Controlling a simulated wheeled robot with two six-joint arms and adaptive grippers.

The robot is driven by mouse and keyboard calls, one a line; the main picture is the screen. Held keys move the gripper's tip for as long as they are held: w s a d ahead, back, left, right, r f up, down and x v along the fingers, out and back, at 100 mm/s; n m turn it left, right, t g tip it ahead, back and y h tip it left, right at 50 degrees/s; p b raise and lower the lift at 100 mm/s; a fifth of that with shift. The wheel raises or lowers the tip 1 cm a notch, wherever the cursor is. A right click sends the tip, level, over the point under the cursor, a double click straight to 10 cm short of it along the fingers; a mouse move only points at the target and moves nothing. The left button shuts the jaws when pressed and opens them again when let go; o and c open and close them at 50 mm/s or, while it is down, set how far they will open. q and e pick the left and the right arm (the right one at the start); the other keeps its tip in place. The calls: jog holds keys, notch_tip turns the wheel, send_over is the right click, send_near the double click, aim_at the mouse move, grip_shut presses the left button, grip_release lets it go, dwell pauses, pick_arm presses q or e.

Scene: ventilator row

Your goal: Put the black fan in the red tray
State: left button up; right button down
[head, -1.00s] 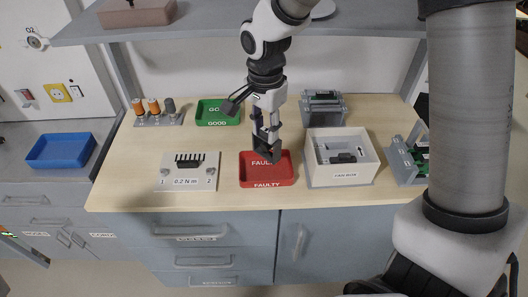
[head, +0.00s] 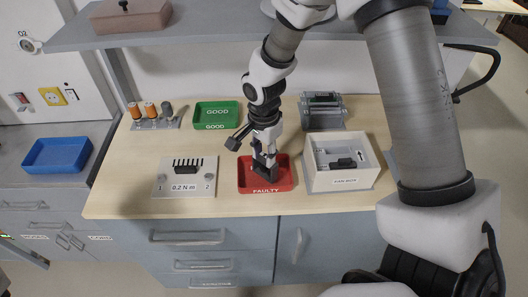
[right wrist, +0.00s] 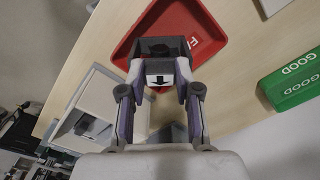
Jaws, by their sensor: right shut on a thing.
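The red tray (head: 283,186), marked FAULTY, lies on the front middle of the wooden bench. My right gripper (head: 264,166) reaches down over it, shut on the dark fan (head: 266,184). The fan is at the tray's middle, low inside its outline; I cannot tell whether it touches the floor. In the right wrist view the fan (right wrist: 158,51) is a dark square body with a white arrow label, between the fingertips (right wrist: 158,72). The red tray (right wrist: 205,22) shows behind it. My left gripper is not in view.
A white fan box (head: 340,179) stands close to the right of the tray. A torque plate (head: 185,187) lies to the left. A green GOOD tray (head: 216,126) is behind, and a grey fixture (head: 323,112) stands at the back right. A shelf (head: 210,35) overhangs the bench.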

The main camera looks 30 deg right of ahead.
jog(key=shift+f, duration=0.2)
jog(key=shift+w+f+b, duration=0.1)
jog(key=shift+f+b, duration=0.3)
jog(key=shift+f, duration=0.1)
jog(key=c, duration=0.8)
grip_release()
jog(key=shift+r, duration=0.1)
jog(key=shift+r+p, duration=0.3)
notch_tip(320, 180, up, 13)
jog(key=b, duration=0.1)
jog(key=shift+f, duration=0.2)
